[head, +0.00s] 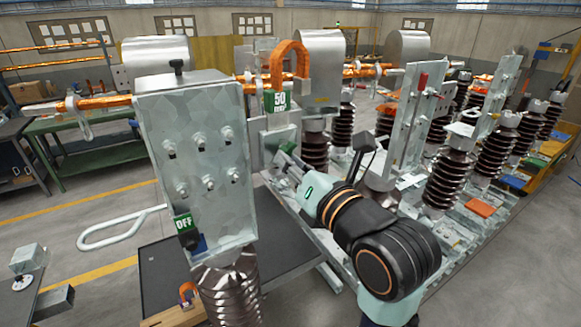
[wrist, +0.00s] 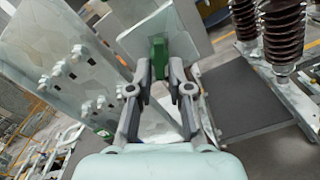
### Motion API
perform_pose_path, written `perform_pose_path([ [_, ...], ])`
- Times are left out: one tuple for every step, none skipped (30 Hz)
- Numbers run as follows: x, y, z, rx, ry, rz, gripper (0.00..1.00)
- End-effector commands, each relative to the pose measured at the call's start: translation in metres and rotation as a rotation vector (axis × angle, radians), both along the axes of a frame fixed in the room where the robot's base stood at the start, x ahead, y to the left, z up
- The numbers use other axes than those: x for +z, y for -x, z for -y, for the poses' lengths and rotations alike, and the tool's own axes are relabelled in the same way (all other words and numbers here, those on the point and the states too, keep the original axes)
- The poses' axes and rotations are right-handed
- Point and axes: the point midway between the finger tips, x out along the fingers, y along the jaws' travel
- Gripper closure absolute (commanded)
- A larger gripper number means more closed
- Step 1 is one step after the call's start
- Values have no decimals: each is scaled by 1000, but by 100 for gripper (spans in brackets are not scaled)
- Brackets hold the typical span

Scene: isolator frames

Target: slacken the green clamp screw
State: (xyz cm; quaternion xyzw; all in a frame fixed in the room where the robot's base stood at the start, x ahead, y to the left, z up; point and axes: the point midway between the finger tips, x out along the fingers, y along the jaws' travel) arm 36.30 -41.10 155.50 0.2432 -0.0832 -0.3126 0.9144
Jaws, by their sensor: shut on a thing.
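My gripper (wrist: 159,68) is shut on the green clamp screw (wrist: 158,50) in the wrist view. The green piece shows between and just beyond the two fingertips, against a pale metal plate (wrist: 150,28). In the head view my gripper reaches up and left from the arm, behind the large bolted plate (head: 200,120). The fingertips and the screw between them are hard to make out there. A green block marked 50 mm² (head: 278,101) sits above the gripper, under an orange cable loop (head: 290,58).
The bolted plate carries a green OFF tag (head: 184,224) and stands on a brown ribbed insulator (head: 228,290), close left of my gripper. Upright plates (head: 418,115) and several ribbed insulators (head: 450,180) crowd the right. A dark tray (head: 165,270) lies below. Open floor shows at the left.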

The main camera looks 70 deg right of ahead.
Motion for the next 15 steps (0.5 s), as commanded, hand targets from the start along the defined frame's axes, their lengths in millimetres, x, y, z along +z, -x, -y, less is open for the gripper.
perform_pose_path([
  [0,0,0,-1,15,-10,100],
  [0,0,0,0,23,-16,100],
  [0,0,0,-1,33,-24,100],
  [0,1,0,-1,40,-30,100],
  [0,1,0,-1,45,-34,100],
  [0,1,1,-1,51,-38,100],
  [0,1,1,-1,55,-42,100],
  [0,1,1,-1,59,-45,100],
  [0,1,1,0,62,-48,100],
  [0,1,1,0,64,-50,100],
  [0,1,1,0,66,-51,100],
  [0,1,1,0,66,-51,100],
  [0,1,1,0,67,-52,100],
  [0,1,1,0,67,-52,100],
  [0,1,1,0,67,-52,100],
])
